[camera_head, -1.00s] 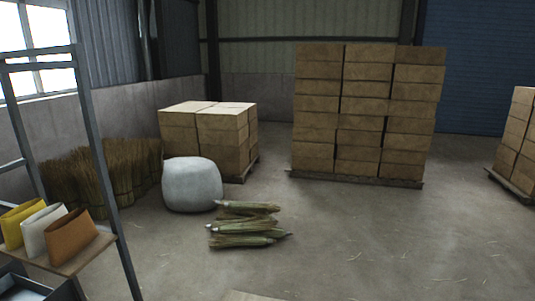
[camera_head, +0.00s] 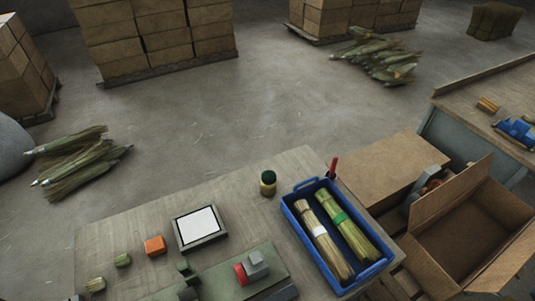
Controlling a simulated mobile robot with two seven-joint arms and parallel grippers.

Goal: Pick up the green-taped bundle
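The green-taped bundle (camera_head: 347,226) lies in the blue tray (camera_head: 290,218) on the workbench. It is a bunch of pale green-yellow straw with a green band around its middle. A second straw bundle (camera_head: 324,240) with a white band lies beside it on the left in the same tray. Both lie lengthwise, slanting down to the right. Neither of my grippers shows in this view.
The wooden workbench (camera_head: 140,215) also holds a dark-framed white panel (camera_head: 199,226), an orange block (camera_head: 155,245), a dark-lidded jar (camera_head: 268,183) and a small fixture with a red part (camera_head: 250,268). An open cardboard box (camera_head: 462,240) stands to the right. Straw bunches (camera_head: 375,58) lie on the floor behind.

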